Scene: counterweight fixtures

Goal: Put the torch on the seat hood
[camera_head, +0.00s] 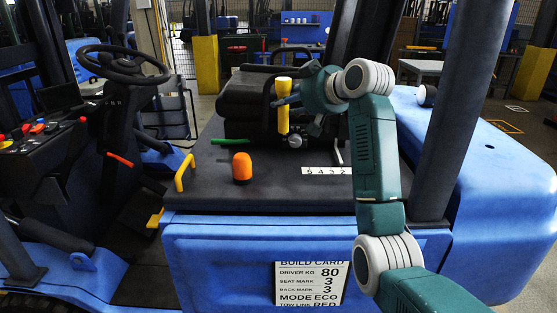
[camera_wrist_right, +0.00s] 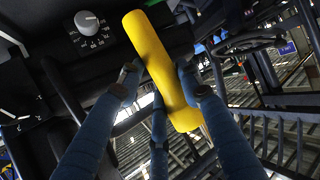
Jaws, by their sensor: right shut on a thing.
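The yellow torch (camera_head: 283,117) is upright in the head view, in front of the black seat. My right gripper (camera_head: 284,100) is shut around it. In the right wrist view the fingers (camera_wrist_right: 160,78) close on the middle of the torch (camera_wrist_right: 148,44), which looks tilted there. The seat hood (camera_head: 215,180) is the dark flat top below the seat, above the blue front panel. The torch's lower end appears above the hood; I cannot tell the exact gap. My left gripper is not in view.
On the hood are an orange beacon (camera_head: 242,168), a yellow handle (camera_head: 184,173), a green lever (camera_head: 229,142) and a number plate (camera_head: 327,171). The black seat (camera_head: 245,100) stands behind, with a round dial (camera_head: 295,141) at its front.

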